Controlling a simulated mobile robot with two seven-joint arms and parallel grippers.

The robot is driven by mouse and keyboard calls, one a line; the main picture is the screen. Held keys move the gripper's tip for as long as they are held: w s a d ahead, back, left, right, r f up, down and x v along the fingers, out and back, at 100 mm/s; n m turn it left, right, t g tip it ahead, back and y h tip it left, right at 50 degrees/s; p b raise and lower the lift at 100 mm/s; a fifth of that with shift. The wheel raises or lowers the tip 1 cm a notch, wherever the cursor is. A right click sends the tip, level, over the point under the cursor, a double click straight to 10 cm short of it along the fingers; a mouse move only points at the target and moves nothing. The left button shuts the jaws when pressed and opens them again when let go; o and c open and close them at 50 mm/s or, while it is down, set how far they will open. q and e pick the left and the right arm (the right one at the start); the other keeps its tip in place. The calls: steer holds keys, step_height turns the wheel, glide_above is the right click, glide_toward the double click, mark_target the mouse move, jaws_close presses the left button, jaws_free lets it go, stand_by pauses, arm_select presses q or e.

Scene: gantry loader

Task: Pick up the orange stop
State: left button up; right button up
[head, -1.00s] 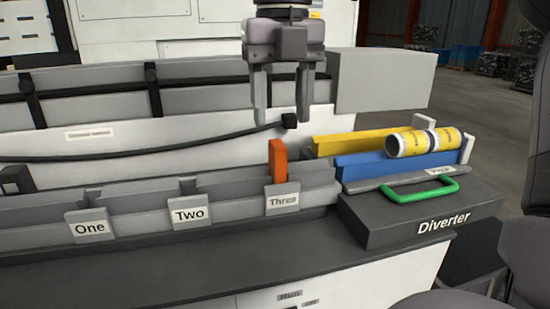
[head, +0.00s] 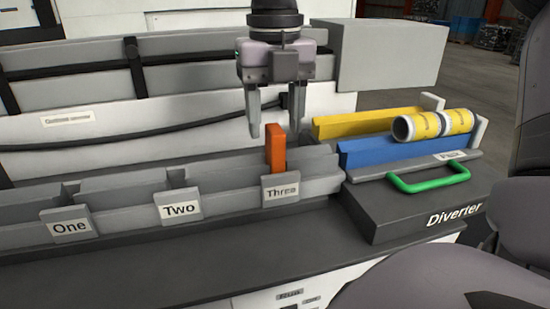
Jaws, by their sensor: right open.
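The orange stop (head: 275,149) stands upright in the grey trough, just behind the plate labelled Three (head: 280,189). The plate hides its lower end. My right gripper (head: 275,131) points down with its two fingers apart and nothing between them that I can see gripped. In the head view its fingertips show to the left and right of the stop's top, about level with it. I cannot tell whether they are directly over the stop or a little behind it. My left gripper is not in view.
Plates One (head: 68,225) and Two (head: 179,208) sit along the trough (head: 120,200) to the left. A grey block (head: 390,55) stands behind.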

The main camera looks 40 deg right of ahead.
steer(key=shift+f, duration=0.55)
jaws_close()
steer(key=shift+r, duration=0.15)
